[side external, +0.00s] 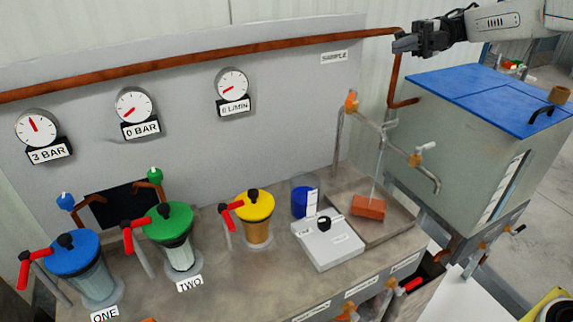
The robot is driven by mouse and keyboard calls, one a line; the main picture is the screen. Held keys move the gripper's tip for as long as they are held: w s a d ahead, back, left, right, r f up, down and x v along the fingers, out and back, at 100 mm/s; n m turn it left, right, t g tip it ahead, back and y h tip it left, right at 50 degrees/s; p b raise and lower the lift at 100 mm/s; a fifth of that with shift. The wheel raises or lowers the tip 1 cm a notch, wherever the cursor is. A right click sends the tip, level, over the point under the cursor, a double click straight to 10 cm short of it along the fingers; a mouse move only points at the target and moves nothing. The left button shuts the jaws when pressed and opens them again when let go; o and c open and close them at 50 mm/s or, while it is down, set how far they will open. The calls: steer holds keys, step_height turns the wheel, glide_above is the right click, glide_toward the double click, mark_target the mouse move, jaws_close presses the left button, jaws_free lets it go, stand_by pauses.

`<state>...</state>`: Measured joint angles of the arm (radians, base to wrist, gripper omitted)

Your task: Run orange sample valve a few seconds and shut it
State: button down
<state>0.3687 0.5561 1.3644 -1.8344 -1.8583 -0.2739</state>
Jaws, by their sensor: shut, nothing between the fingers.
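The SAMPLE label (334,57) is on the grey back panel. Below it, an orange valve body (351,102) sits at the top of a grey pipe (338,140). The pipe runs right to a second orange valve (416,159) with a pale handle and a downturned spout. A thin pale vertical line (376,172) drops from the pipe to an orange block (369,207); I cannot tell whether it is a tube or liquid. My gripper (399,43) is shut and empty at upper right, above and apart from the valves.
A copper pipe (200,57) runs just beside my gripper. A blue-lidded tank (480,130) stands right. A blue cup (301,201) and white scale (327,244) are on the bench. Blue, green and yellow-lidded canisters with red handles stand left.

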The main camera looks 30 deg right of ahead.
step_height(320, 180, up, 7)
steer(key=w+a+f+m+t+h, duration=0.1)
steer(key=w+a+m+t+h, duration=0.4)
steer(key=w+m+t+h, duration=0.55)
steer(key=w+a+f+m+t+h, duration=0.1)
steer(key=w+a+m+t+h, duration=0.55)
steer(key=w, duration=0.75)
steer(key=s+a+r+m+g+h, duration=0.25)
steer(key=s+m+g+h, duration=0.55)
steer(key=s+h, duration=0.6)
step_height(320, 180, down, 27)
steer(key=w+m+h, duration=0.1)
steer(key=shift+a+t, duration=0.3)
steer(key=shift+w+r, duration=0.1)
steer(key=shift+w, duration=0.05)
